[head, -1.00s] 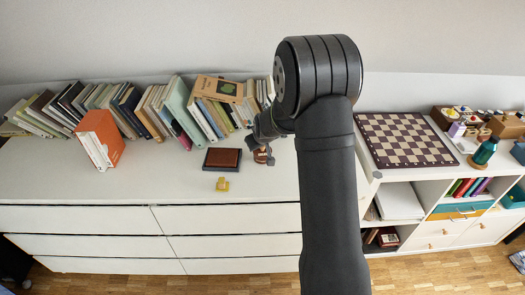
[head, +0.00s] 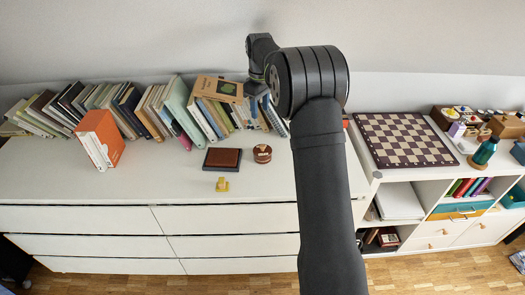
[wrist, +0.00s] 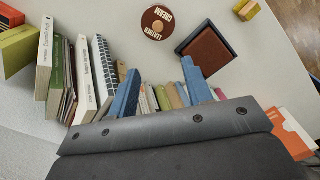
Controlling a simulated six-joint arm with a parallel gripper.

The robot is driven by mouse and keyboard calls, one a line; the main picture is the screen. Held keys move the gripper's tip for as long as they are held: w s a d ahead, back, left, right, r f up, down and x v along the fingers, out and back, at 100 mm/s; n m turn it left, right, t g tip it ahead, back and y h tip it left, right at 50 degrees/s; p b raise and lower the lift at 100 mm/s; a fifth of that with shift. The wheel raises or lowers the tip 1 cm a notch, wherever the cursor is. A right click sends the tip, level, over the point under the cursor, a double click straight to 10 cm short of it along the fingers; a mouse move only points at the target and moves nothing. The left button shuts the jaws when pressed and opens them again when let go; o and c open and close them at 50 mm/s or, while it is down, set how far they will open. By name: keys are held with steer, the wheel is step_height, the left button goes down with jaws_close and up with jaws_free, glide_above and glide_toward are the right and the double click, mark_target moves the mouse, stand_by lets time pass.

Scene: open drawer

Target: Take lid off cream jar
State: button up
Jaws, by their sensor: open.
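The cream jar (head: 262,153) is a small round dark-brown jar on the white dresser top, right of a dark box. In the wrist view its round brown lid (wrist: 158,22) shows from above, lettered "LEATHER CREAM", at the top of the picture. The lid appears to sit on the jar. My gripper (head: 258,98) is up by the book row, behind and above the jar and apart from it. In the wrist view my gripper (wrist: 161,85) shows two blue fingers spread wide with nothing between them. Part of it is hidden by my arm in the head view.
A dark box with a brown top (head: 222,159) lies left of the jar. A small yellow block (head: 222,184) lies in front of that box. Leaning books (head: 200,110) line the wall, and an orange book (head: 100,138) stands left. The dresser's front left is clear.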

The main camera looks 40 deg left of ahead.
glide_above(263, 146)
steer(key=f, duration=0.7)
steer(key=a+f, duration=0.1)
steer(key=f, duration=0.2)
steer(key=shift+s+f, duration=0.15)
steer(key=shift+f, duration=0.1)
steer(key=shift+d+f, duration=0.2)
steer(key=shift+f, duration=1.15)
steer(key=shift+d+f, duration=0.2)
steer(key=shift+f, duration=1.1)
jaws_close()
